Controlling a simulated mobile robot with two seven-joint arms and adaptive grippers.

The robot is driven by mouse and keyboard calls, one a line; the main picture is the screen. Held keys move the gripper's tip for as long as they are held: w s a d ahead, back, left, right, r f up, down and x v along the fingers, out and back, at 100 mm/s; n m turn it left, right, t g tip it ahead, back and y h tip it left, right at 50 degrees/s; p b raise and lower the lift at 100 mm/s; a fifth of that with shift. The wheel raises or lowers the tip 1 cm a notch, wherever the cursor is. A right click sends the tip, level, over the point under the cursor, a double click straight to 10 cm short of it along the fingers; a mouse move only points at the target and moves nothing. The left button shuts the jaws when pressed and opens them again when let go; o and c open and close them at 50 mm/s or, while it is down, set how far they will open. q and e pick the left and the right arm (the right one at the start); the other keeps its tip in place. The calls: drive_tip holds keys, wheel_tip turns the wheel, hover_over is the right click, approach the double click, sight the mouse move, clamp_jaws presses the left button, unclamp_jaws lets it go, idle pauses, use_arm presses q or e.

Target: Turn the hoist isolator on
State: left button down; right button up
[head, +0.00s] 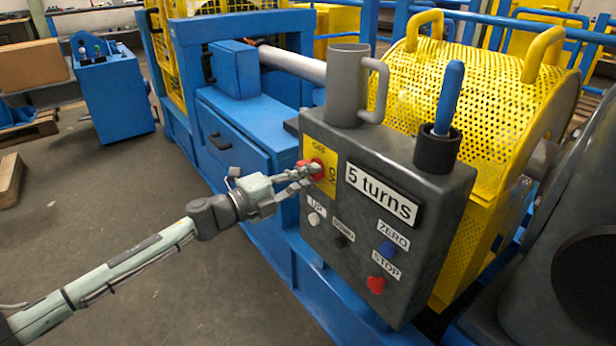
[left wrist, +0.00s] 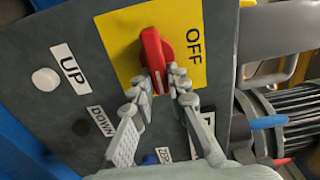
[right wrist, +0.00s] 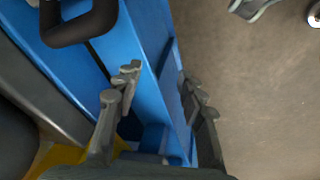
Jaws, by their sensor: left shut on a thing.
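The hoist isolator is a red rotary handle (head: 318,169) on a yellow plate (head: 322,150) at the upper left of the grey control box. The plate reads OFF at its top and ON, turned sideways, at its right in the head view. My left gripper (head: 305,173) reaches the handle from the left and is shut on it. In the left wrist view the fingertips (left wrist: 158,88) lie on both sides of the lower end of the red handle (left wrist: 154,55). My right gripper (right wrist: 157,82) is open and empty beside blue framework; the head view does not show it.
The box (head: 380,240) has a "5 turns" display (head: 383,195), white UP, black DOWN, blue ZERO and red STOP buttons. A grey mug-like holder (head: 348,85) and a blue-handled tool in a black cup (head: 436,150) stand on top. Open floor lies left.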

idle(0.4)
use_arm(q)
drive_tip(key=c, duration=1.5)
unclamp_jaws()
drive_tip(key=v, duration=1.2)
